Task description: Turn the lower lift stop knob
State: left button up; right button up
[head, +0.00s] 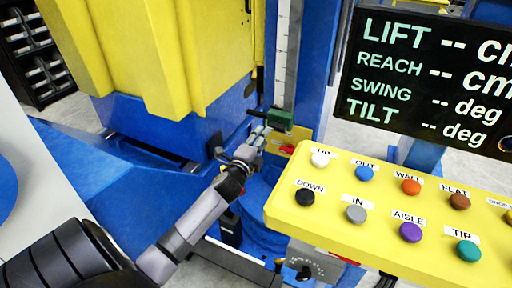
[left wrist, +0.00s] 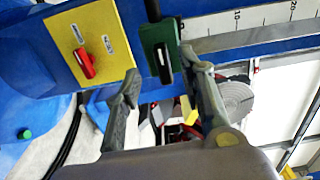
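A green stop block (head: 280,120) sits at the low end of the white ruler scale on the blue column, with a black bar sticking out to the left. In the left wrist view the green block (left wrist: 157,48) has a dark slot with a pale strip on its face. My left gripper (head: 259,137) is just below and left of the block. In the left wrist view its two fingers (left wrist: 161,68) are apart, with the block showing between and beyond their tips. I cannot tell whether they touch it. My right gripper is out of view.
A red knob (left wrist: 85,63) on a yellow labelled plate (left wrist: 108,28) is close beside the block. A yellow button panel (head: 335,222) with several coloured buttons stands at the right, below a black display (head: 425,75). Blue machine structure (head: 165,165) lies left of the gripper.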

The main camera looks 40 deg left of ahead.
pick_arm(q)
jog(key=v, duration=0.4)
jog(key=shift+s, duration=0.4)
jog(key=s+d+f+n+g+h+p, duration=0.1)
jog(key=s+d+f+n+g, duration=0.3)
jog(key=f, duration=0.8)
jog(key=s+d+f+n+g+h, duration=0.15)
jog(key=s+f, duration=0.45)
jog(key=f, duration=0.6)
jog(key=s+d+f+n+g+p, duration=0.1)
jog(key=s+f+g, duration=0.25)
jog(key=f, duration=0.75)
jog(key=s+d+f+n+g, duration=0.2)
jog(key=s+d+f, duration=0.2)
jog(key=s, duration=0.7)
jog(key=s+d+f+n+g+h+p, duration=0.1)
jog(key=s+d+f+n+g, duration=0.1)
jog(key=s+f, duration=0.5)
jog(key=s+d+f+n+g+h+p, duration=0.1)
jog(key=s+d+f, duration=0.5)
jog(key=s, duration=1)
jog(key=shift+s+d+f+n+g, duration=0.35)
jog(key=shift+n+g, duration=0.3)
jog(key=shift+g, duration=0.55)
